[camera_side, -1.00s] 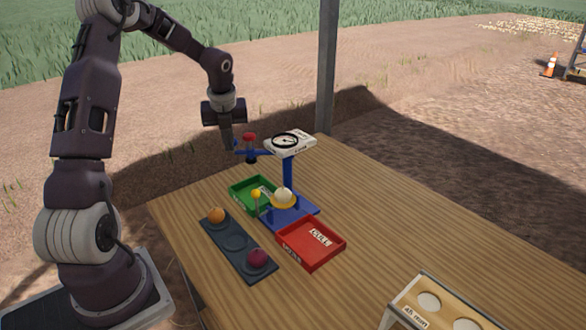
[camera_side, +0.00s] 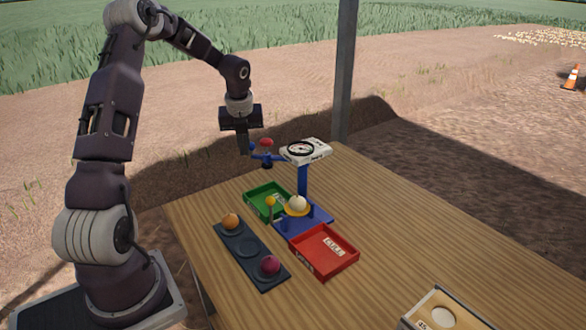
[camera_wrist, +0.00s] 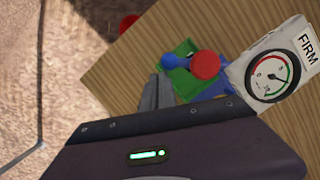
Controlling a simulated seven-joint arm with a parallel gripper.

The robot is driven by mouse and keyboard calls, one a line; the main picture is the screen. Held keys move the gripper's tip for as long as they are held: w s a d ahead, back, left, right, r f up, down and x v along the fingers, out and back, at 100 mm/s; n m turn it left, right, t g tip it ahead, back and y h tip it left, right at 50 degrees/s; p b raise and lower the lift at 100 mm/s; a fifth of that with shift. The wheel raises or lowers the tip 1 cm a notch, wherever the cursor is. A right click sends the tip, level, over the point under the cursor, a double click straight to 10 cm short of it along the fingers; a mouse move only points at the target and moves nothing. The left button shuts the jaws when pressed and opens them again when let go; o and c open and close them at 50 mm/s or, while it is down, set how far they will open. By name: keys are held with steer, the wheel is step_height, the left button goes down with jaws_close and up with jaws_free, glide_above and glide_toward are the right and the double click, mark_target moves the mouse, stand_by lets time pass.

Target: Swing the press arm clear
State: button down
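The press has a blue post (camera_side: 303,181) with a white dial box (camera_side: 306,151) on top, and a blue press arm (camera_side: 268,157) reaching left from it. A red knob (camera_side: 266,142) stands on the arm, and a blue knob (camera_side: 251,147) is near its outer end. A pale onion (camera_side: 297,203) sits in a yellow cup on the base, below and right of the arm's end. My gripper (camera_side: 243,153) points down just left of the blue knob. Its fingers look together and empty. In the wrist view the fingertips (camera_wrist: 160,78) are close to the blue knob (camera_wrist: 171,60); contact is unclear.
A green tray (camera_side: 251,203) lies behind the base and a red tray (camera_side: 353,265) in front. A dark rack (camera_side: 259,279) holds an orange onion (camera_side: 231,221) and a purple onion (camera_side: 270,265). A box (camera_side: 417,320) is at the front. The table's right side is clear.

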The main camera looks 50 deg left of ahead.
steer(key=s+d+r, duration=0.3)
steer(key=s+r, duration=0.2)
steer(key=r, duration=0.4)
steer(key=shift+d, duration=0.35)
